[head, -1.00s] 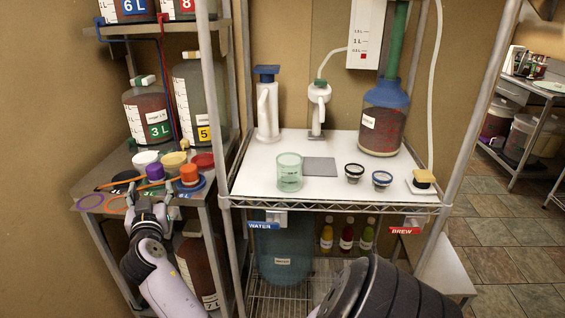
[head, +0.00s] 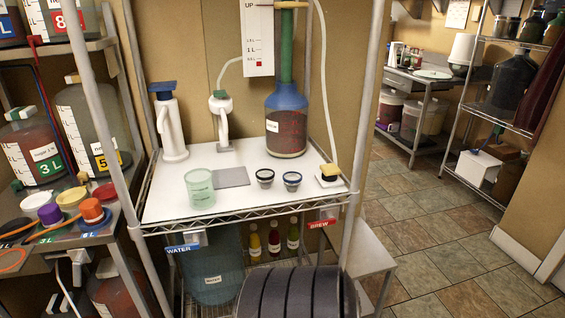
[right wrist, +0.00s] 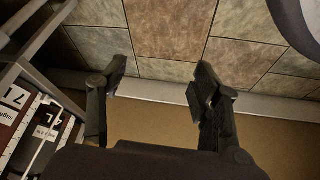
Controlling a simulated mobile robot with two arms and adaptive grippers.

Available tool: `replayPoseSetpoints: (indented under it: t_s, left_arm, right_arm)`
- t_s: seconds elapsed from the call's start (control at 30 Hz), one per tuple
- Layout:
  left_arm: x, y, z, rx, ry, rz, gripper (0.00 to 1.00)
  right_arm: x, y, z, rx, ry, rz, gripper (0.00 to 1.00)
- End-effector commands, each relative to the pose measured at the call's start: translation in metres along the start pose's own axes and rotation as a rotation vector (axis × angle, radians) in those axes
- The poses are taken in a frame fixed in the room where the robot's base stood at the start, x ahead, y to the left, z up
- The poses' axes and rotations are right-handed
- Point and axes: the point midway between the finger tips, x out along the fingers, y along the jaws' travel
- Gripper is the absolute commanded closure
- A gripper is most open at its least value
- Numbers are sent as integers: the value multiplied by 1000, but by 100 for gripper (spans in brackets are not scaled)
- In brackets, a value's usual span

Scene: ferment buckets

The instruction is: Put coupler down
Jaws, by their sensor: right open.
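No part is clearly marked as the coupler. On the left shelf (head: 120,226), in the head view, stand an orange cap-like piece (head: 92,210) and a purple one (head: 50,214), either of which could be it. Two small dark-rimmed cups (head: 265,178) (head: 292,181) stand on the white rack top. My right gripper (right wrist: 156,88) shows in the right wrist view, its two fingers wide apart with nothing between them, facing floor tiles and a tan wall. Neither gripper shows in the head view.
A green beaker (head: 200,188), a grey pad (head: 231,177) and a blue-topped jug (head: 287,132) stand on the white top (head: 165,205). Labelled jugs (head: 32,148) crowd the left shelf unit. The tiled floor (head: 430,230) at right is open.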

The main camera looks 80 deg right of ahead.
Motion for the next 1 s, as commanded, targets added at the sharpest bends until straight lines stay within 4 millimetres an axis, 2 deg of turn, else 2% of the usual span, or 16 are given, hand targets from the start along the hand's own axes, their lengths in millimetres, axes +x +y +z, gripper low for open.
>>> replayPoseSetpoints:
  t_s: [0.03, 0.1, 0.2, 0.3, 0.43, 0.7, 1.0]
  left_arm:
    - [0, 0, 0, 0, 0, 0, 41]
    - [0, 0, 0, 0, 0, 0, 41]
    - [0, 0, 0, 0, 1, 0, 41]
    - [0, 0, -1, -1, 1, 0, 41]
    - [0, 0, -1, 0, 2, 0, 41]
    - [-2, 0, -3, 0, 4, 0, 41]
    - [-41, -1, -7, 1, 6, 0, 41]
  right_arm:
    - [0, -5, 51, -7, -80, -15, 41]
    - [-4, -12, 108, -12, -168, -34, 41]
    - [-14, -18, 171, -17, -264, -51, 41]
    - [-24, -20, 209, -20, -324, -61, 41]
    - [-29, -21, 227, -23, -352, -65, 41]
    - [-31, -21, 227, -22, -353, -65, 41]
    - [-67, -18, 209, -22, -352, -64, 41]
